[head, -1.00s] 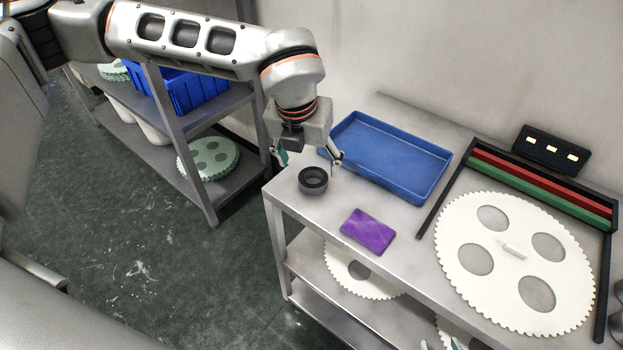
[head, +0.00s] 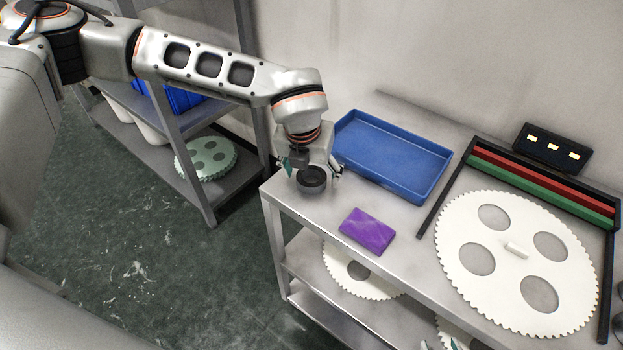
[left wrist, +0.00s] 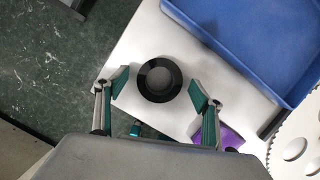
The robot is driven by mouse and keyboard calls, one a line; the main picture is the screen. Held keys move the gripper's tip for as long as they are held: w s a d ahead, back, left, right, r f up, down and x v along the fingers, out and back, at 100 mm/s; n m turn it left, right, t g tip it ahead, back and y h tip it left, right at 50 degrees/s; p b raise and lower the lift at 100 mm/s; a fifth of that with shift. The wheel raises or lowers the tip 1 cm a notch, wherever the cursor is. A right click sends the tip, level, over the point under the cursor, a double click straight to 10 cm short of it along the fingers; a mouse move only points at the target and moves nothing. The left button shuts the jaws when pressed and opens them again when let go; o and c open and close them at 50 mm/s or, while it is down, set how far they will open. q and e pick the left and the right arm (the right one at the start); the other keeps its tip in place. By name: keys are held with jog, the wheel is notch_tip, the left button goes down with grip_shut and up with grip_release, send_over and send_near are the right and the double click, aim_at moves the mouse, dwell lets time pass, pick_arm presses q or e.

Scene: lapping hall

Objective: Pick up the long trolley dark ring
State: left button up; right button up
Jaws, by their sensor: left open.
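The dark ring (head: 312,181) lies flat near the left end of the trolley's grey top (head: 304,212). In the left wrist view the dark ring (left wrist: 159,64) shows whole, between and a little beyond the two fingertips. My left gripper (head: 311,172) is low over the ring, with its fingers on either side of it. In the left wrist view my left gripper (left wrist: 158,92) is open, with a gap between each finger and the ring.
A blue tray (head: 393,193) stands close behind the ring. A purple block (head: 367,231) lies in front to the right. A large white toothed disc (head: 515,300) lies further right inside a dark frame. A shelf rack (head: 200,125) stands to the left.

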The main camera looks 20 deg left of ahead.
pick_arm(q)
jog(key=c, duration=1.3)
jog(key=shift+r, duration=0.1)
